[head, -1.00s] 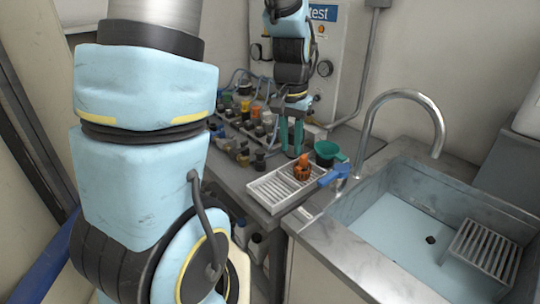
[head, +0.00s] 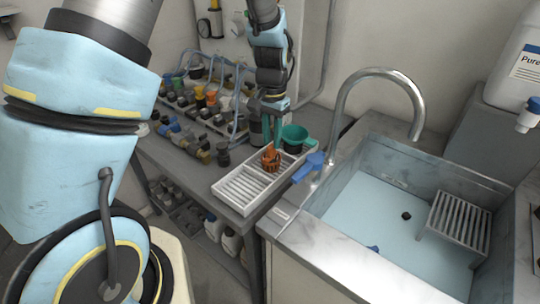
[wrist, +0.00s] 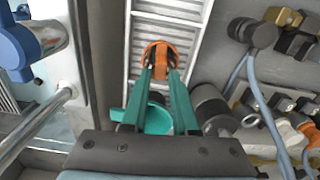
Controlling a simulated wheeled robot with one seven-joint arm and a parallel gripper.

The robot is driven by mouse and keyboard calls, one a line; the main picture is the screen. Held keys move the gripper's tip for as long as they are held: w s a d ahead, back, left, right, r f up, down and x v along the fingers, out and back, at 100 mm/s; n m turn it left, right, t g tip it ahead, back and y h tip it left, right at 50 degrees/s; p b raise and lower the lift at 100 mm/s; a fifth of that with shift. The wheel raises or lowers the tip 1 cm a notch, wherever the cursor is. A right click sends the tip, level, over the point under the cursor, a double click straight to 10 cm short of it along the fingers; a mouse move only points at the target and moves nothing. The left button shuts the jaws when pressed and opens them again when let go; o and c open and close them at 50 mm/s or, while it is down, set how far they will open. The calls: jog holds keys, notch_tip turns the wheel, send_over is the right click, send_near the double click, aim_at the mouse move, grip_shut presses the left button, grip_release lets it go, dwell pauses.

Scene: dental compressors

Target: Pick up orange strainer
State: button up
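The orange strainer (head: 270,160) stands in the white slatted tray (head: 236,192) on the bench, with an upright orange part on top. My gripper (head: 272,138) points down just above it with teal fingers. In the wrist view, the strainer (wrist: 160,58) shows at and beyond the fingertips (wrist: 161,72), roughly centred between them. The fingers are apart, with a gap between them. I cannot tell whether either tip touches the strainer.
A green cup (head: 294,136) stands close behind the strainer. A blue-handled tap part (head: 309,167) lies right of the tray, by the sink (head: 370,215) and its curved faucet (head: 378,74). Several valves and hoses (head: 205,105) crowd the bench at left.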

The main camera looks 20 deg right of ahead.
aim_at(271, 146)
jog(key=shift+a+f+p, duration=0.1)
jog(key=shift+f+p, duration=0.8)
jog(key=shift+f, duration=1.5)
jog(key=shift+s, duration=0.1)
grip_shut()
